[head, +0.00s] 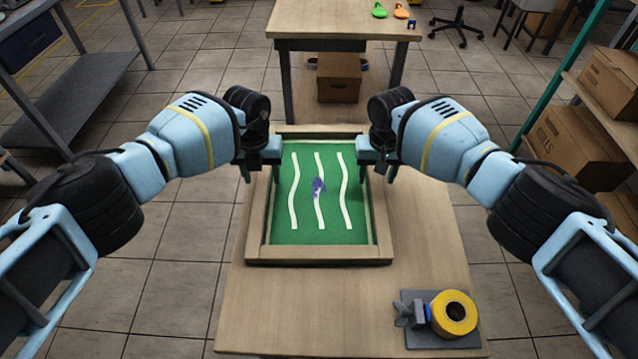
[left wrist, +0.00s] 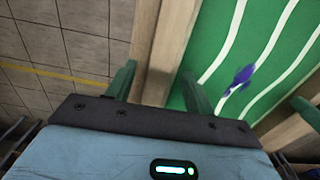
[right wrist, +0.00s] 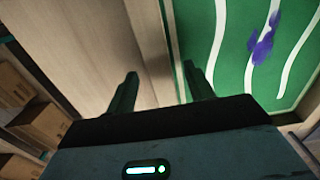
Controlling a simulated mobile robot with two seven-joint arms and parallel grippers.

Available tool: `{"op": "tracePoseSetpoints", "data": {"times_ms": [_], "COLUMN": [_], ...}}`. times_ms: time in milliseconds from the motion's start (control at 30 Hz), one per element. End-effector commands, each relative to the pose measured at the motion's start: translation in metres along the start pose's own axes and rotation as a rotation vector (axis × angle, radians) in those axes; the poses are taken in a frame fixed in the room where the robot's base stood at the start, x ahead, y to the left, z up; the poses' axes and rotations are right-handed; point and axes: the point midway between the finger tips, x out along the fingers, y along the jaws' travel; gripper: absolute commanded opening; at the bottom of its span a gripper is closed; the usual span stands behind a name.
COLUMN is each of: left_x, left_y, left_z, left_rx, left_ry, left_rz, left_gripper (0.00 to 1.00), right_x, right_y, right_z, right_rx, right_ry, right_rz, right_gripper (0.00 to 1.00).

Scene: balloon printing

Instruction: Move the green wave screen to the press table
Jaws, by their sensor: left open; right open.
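The green wave screen (head: 300,215) is a wooden-framed green panel with three white wavy lines and a purple smear at its middle. It lies flat on the near wooden table (head: 420,255). My left gripper (head: 262,168) is open at the frame's left side; in the left wrist view the frame's rail (left wrist: 160,50) runs between its fingers (left wrist: 158,85). My right gripper (head: 376,168) is open at the right side; in the right wrist view one finger is over the green panel (right wrist: 225,50) and the other outside the frame. No sign labels the press table.
Shelves with boxes (head: 575,140) stand right; a metal shelf (head: 75,95) stands left.

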Motion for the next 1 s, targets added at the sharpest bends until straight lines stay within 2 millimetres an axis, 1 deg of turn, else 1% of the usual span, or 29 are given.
{"op": "tracePoseSetpoints", "data": {"times_ms": [133,400,433,800,833,1000], "left_x": [0.0074,0.0081,0.0081,0.0077,0.0077,0.0076], "left_y": [0.0006,0.0006,0.0006,0.0006,0.0006,0.0006], "left_z": [-0.0005,-0.0003,-0.0003,-0.0002,-0.0002,-0.0001], "left_rx": [-0.001,-0.001,-0.001,-0.001,-0.001,-0.001], "left_ry": [0.001,0.000,0.000,0.000,0.000,0.000], "left_rz": [0.001,0.001,0.001,0.001,0.001,0.001], "left_gripper": [0.53,0.53,0.51,0.03,0.00,0.00], "right_x": [0.0068,0.0077,0.0077,0.0076,0.0076,0.0075], "right_y": [0.0000,0.0000,0.0000,0.0002,0.0003,0.0004], "right_z": [0.0001,0.0001,0.0001,0.0001,0.0001,0.0001], "right_rx": [-0.001,-0.001,-0.001,0.000,0.000,0.000], "right_ry": [0.000,0.001,0.000,0.000,0.000,0.000], "right_rz": [0.001,0.000,0.000,0.001,0.001,0.001], "right_gripper": [0.53,0.53,0.51,0.03,0.00,0.00]}}
